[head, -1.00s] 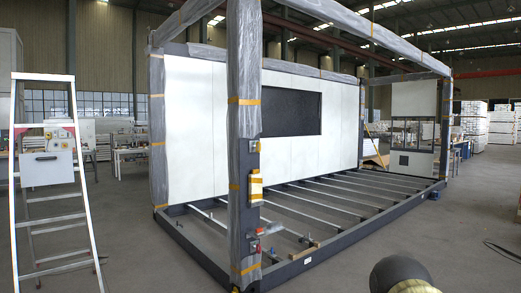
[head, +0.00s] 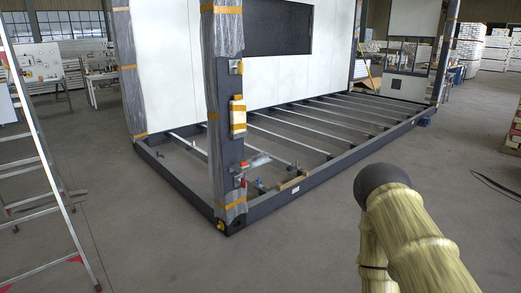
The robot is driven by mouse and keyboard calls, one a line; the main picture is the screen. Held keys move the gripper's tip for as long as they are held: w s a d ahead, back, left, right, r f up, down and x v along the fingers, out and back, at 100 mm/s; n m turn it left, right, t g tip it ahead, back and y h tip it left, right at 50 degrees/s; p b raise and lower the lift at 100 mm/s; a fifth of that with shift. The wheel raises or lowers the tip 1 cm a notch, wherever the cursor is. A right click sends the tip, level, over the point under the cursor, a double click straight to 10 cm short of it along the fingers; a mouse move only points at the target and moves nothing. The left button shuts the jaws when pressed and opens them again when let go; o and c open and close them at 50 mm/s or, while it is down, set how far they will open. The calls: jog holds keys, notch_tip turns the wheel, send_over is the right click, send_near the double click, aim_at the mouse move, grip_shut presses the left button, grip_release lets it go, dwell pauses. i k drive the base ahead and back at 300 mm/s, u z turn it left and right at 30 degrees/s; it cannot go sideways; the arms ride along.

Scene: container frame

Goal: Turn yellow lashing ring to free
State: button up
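A small yellow piece (head: 220,226) sits low at the foot of the near wrapped corner post (head: 227,120), by the frame's corner. It may be the yellow lashing ring, but it is too small to tell its shape or how it is turned. A yellow-and-white block (head: 237,116) is fixed higher on the same post. My arm, in a tan sleeve with a dark rounded joint, fills the lower right, well apart from the post. My gripper is not in view.
The dark base frame (head: 330,175) with metal cross bars spreads behind the post. A red-and-grey fitting (head: 254,161) juts from the post. A stepladder (head: 35,150) stands at the left. The floor (head: 290,255) in front of the frame is clear. A black cable lies at the right.

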aim_at(236, 67)
jog(key=u, duration=0.05)
jog(key=i, duration=2.15)
jog(key=u, duration=0.1)
